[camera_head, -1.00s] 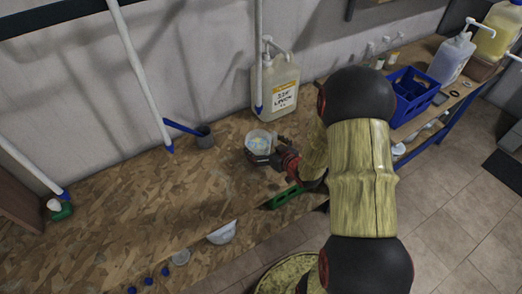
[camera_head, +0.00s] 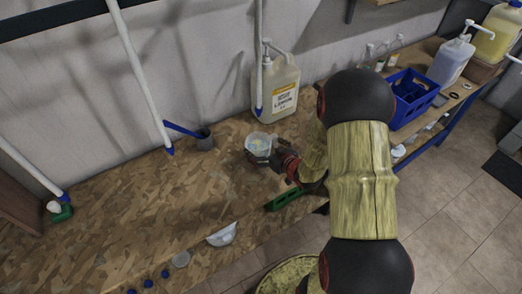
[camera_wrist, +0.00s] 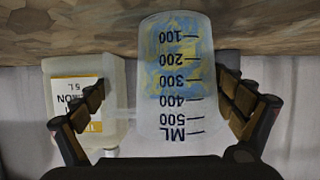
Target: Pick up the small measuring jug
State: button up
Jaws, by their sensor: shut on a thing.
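The small measuring jug (camera_head: 258,143) is translucent, with patchy blue and yellow colouring, and is near the middle of the wooden bench (camera_head: 110,215). In the wrist view the jug (camera_wrist: 177,85) appears upside down, with black ML marks from 100 to 500. My gripper (camera_head: 262,158) is shut on the jug. In the wrist view its padded fingers (camera_wrist: 168,108) lie on either side of the jug. I cannot tell whether the jug's base touches the bench. Part of its side is hidden by my fingers in the head view.
A large lemon detergent container (camera_head: 275,88) with a pump stands behind the jug. A green bar (camera_head: 285,199) and a white scoop-like piece (camera_head: 222,234) lie toward the front edge. A blue crate (camera_head: 414,95) stands right.

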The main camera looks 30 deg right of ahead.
aim_at(258, 137)
jog(key=shift+c, duration=1.1)
jog(key=shift+r, duration=0.15)
jog(key=shift+r+p, duration=0.9)
jog(key=shift+r, duration=0.75)
jog(key=s+d+r+p, duration=0.5)
jog(key=s+r, duration=0.4)
jog(key=s, duration=0.3)
jog(key=shift+s+d+r, duration=0.15)
jog(key=shift+s+d, duration=0.05)
jog(key=shift+s, duration=0.15)
